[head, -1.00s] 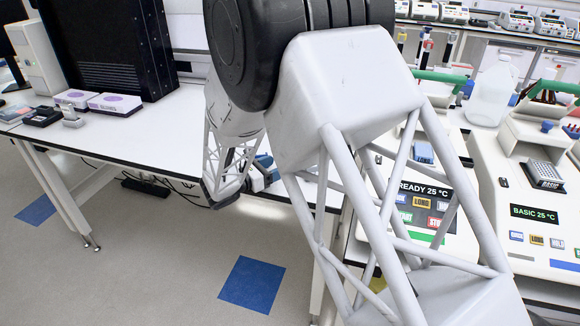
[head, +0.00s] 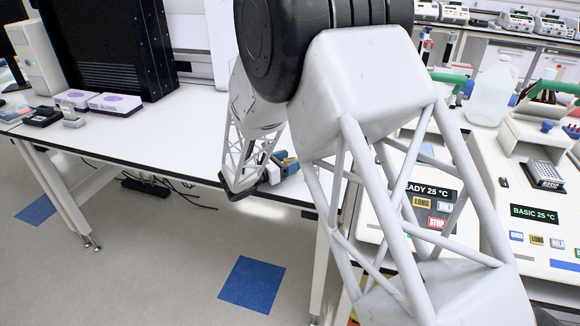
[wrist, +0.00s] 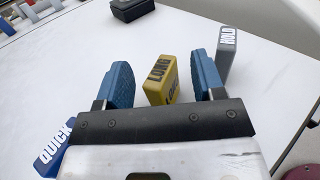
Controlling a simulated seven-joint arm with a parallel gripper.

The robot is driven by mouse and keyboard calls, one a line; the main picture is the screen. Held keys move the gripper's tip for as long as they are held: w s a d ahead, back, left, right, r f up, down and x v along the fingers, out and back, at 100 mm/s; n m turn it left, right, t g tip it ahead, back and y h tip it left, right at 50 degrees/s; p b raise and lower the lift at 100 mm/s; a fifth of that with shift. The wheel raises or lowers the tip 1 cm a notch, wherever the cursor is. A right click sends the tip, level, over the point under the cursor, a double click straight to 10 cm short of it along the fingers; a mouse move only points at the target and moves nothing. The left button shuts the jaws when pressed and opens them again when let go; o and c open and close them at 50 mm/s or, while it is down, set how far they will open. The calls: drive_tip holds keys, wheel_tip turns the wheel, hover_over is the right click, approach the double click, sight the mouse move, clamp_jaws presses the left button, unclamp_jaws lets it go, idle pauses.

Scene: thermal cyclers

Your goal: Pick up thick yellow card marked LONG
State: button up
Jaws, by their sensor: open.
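The thick yellow card marked LONG (wrist: 158,84) stands on the white table between the two blue finger pads of my gripper (wrist: 163,76) in the wrist view. The gripper is open. The left pad shows a gap to the card, and the right pad is closer to it. In the head view my gripper (head: 281,168) is low over the table's right end, mostly behind my arm. A small yellow patch (head: 289,160) shows beside it there.
A grey card (wrist: 226,52) stands just right of the right finger. A blue card marked QUICK (wrist: 52,146) lies left of the gripper base. A black object (wrist: 132,8) is farther back. Thermal cyclers (head: 535,215) stand to the right in the head view.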

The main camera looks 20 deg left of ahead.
drive_tip(key=shift+w+d, duration=0.2)
drive_tip(key=shift+w, duration=0.1)
idle(0.4)
clamp_jaws()
